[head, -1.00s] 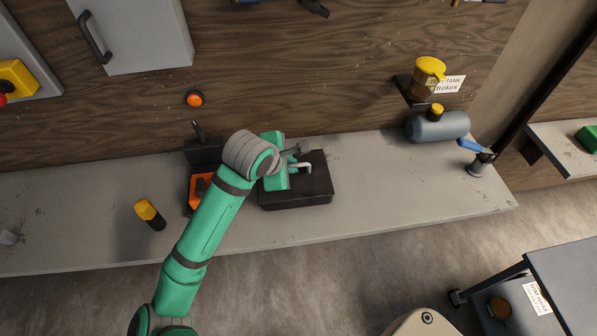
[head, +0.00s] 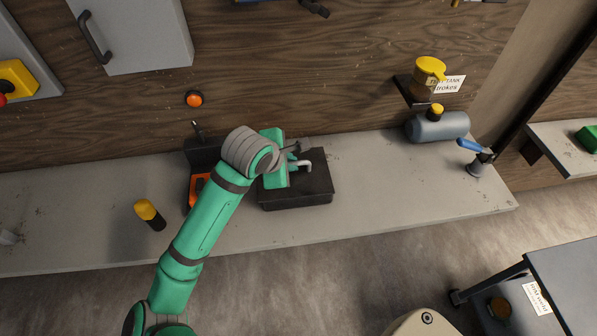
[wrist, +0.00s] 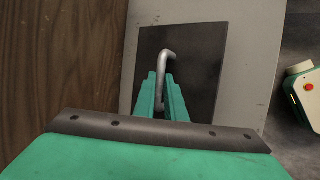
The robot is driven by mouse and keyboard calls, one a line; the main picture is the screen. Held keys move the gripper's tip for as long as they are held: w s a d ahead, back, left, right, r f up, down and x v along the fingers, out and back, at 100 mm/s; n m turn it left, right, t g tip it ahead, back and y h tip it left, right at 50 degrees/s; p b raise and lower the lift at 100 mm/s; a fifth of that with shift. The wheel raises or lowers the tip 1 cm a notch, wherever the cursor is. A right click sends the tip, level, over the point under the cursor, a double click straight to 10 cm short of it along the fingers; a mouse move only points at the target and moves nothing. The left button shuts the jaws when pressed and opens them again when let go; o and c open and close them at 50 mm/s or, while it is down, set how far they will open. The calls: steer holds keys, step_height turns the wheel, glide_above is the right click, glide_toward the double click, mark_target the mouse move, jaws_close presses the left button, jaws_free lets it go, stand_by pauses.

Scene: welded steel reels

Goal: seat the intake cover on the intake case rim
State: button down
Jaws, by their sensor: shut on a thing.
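The intake cover (head: 318,172) is a dark flat plate with a pale bent handle (head: 303,163). It lies over the black intake case (head: 298,202) on the bench. My gripper (wrist: 161,100) is shut on the handle, which rises between its fingers in the wrist view. The cover (wrist: 205,70) also shows there as a dark rectangle. The green hand hides the left part of the cover in the head view. The case rim is hidden under the cover, and I cannot tell whether the two touch all round.
An orange device (head: 197,188) stands just left of the case, partly behind my arm. A grey tank (head: 440,126) and a blue-handled fitting (head: 476,157) stand at the right. The bench (head: 400,195) right of the case is clear.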

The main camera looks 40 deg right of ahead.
steer(key=shift+r, duration=0.35)
step_height(320, 180, up, 9)
steer(key=shift+f, duration=0.15)
stand_by(1.7)
stand_by(0.3)
